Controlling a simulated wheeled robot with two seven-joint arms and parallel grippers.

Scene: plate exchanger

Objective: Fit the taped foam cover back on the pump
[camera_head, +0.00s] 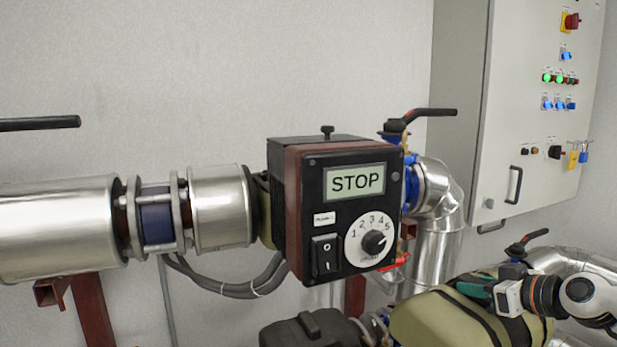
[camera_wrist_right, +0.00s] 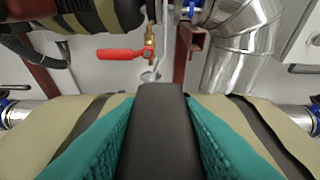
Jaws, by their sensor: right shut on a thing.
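The foam cover (camera_head: 428,318) is olive with black tape bands and shows low at the right, in front of the lower pipework. My right gripper (camera_head: 483,291) is shut on its dark handle (camera_wrist_right: 158,130); in the right wrist view the teal fingers press on both sides of it. The cover (camera_wrist_right: 38,136) spreads out to both sides there. The pump (camera_head: 340,205), with its STOP display and dial, sits in the pipe line above and left of the cover, apart from it. An olive strip (camera_head: 264,210) shows behind its box. My left gripper is out of view.
A red-handled valve (camera_wrist_right: 120,54) and a dark red bracket (camera_wrist_right: 192,42) show beyond the cover. A black case-like thing with a handle (camera_head: 308,328) is left of the cover. Shiny pipes (camera_head: 60,230) and a control cabinet (camera_head: 535,110) flank the pump. Black cables (camera_head: 235,288) hang below it.

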